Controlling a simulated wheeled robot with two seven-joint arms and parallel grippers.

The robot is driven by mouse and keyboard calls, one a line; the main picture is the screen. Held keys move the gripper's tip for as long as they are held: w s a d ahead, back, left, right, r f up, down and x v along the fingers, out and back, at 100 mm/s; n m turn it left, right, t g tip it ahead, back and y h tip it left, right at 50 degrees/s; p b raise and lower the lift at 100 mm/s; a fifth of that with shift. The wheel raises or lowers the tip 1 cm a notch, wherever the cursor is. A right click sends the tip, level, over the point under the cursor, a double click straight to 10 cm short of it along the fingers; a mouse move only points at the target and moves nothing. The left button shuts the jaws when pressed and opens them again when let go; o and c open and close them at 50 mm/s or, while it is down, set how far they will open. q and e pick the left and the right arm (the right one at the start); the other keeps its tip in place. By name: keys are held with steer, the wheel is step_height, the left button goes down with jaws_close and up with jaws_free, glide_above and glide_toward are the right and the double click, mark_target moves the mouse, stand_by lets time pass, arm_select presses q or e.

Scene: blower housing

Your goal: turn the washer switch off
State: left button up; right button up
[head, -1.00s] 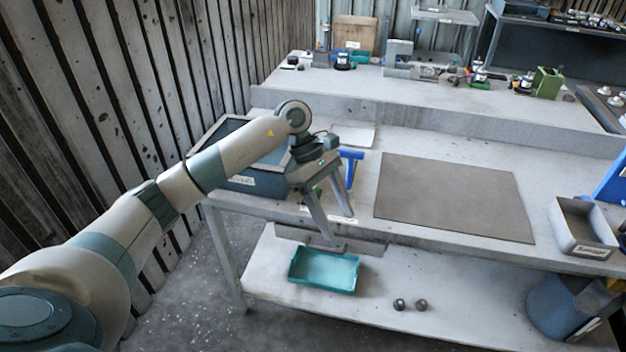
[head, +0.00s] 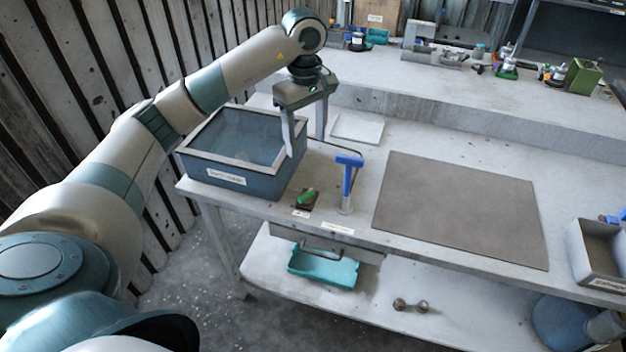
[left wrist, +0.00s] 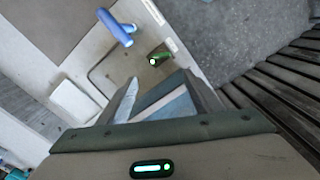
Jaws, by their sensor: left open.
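The washer switch (head: 307,196) is a green elongated knob on a small dark plate near the bench's front edge, between the blue-grey washer basin (head: 235,176) and a blue T-shaped handle (head: 348,175). In the head view the knob lies slanted, its right end higher. The switch also shows in the left wrist view (left wrist: 158,58), beyond the fingertips. My left gripper (head: 305,147) is open and empty, fingers pointing down, above the bench by the basin's right side. It is behind the switch and apart from it. My right gripper is not in view.
A flat brown mat (head: 460,210) covers the bench's middle. A white plate (head: 358,129) lies behind the gripper. A grey bin (head: 597,252) stands at the right. A teal tray (head: 323,266) sits on the lower shelf. A slatted wall (head: 90,90) runs along the left.

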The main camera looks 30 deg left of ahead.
arm_select(q)
steer(key=p, duration=0.6)
glide_toward(306, 192)
step_height(306, 192, down, 7)
steer(key=shift+d, duration=0.1)
steer(key=shift+f, duration=0.7)
steer(key=c, duration=1.1)
steer(key=shift+o, duration=0.2)
